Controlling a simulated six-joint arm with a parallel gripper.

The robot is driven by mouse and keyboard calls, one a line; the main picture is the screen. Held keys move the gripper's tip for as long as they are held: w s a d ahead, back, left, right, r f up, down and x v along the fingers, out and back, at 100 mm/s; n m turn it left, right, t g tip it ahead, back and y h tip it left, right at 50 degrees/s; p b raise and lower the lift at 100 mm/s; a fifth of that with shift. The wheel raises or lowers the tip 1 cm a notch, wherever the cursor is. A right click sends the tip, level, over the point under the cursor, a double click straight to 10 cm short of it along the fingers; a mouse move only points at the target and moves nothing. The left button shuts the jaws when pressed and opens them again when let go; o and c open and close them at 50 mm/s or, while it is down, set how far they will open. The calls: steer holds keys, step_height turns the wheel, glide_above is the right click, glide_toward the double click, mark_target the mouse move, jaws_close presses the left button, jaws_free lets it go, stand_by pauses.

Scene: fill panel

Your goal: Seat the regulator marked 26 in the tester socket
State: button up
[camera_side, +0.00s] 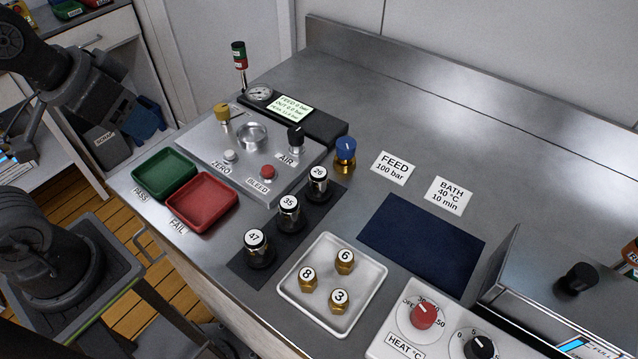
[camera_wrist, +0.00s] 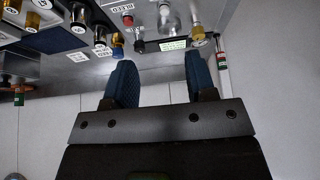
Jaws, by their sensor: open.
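The regulator marked 26 (camera_side: 318,187) is a dark cylinder with a white numbered cap. It stands upright at the far end of a dark strip (camera_side: 240,277), in line with similar ones marked 35 (camera_side: 289,212) and 47 (camera_side: 256,248). The tester (camera_side: 195,148) is a grey panel with a round metal ring (camera_side: 252,135) on top, which looks like the socket; I see nothing standing in it. In the wrist view my gripper (camera_wrist: 160,78) shows two blue fingers spread apart with nothing between them. It is well away from the regulators.
Green (camera_side: 164,172) and red (camera_side: 202,230) trays lie left. A white tray (camera_side: 372,292) holds brass pieces. The back bench is clear.

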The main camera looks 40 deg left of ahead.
steer(key=shift+o, duration=1.2)
steer(key=n+g, duration=0.6)
steer(key=n, duration=1.2)
glide_above(319, 172)
step_height(319, 172, down, 4)
step_height(319, 172, down, 14)
steer(key=shift+r, duration=0.1)
steer(key=c, duration=1.2)
